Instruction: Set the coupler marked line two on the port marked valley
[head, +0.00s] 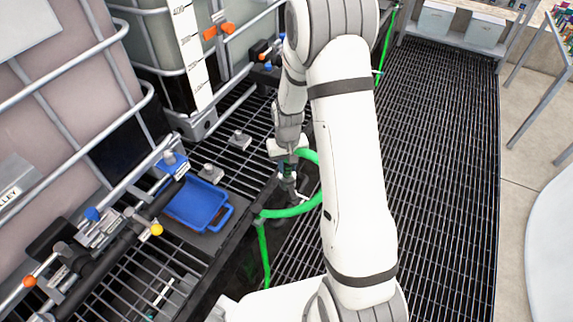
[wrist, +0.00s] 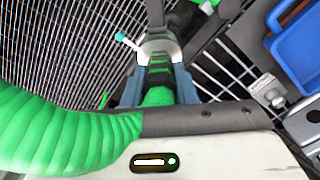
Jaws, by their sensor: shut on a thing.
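My gripper (head: 288,158) is shut on a grey metal coupler (head: 287,182) on the end of a green hose (head: 290,211). No line marking on the coupler can be read. It hangs beside the rack edge, over the dark grating. A plate ending in "LLEY" (head: 10,193) is on the left tank, cut by the picture edge. The valves (head: 100,228) below have blue, yellow and orange knobs; the valley port itself cannot be made out.
A blue tray (head: 168,208) lies on the rack between the valves and my gripper. Small grey fittings (head: 240,138) stand on the rack grating. Tubular cage bars (head: 75,65) front the tanks. The floor grating (head: 440,150) at right is clear.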

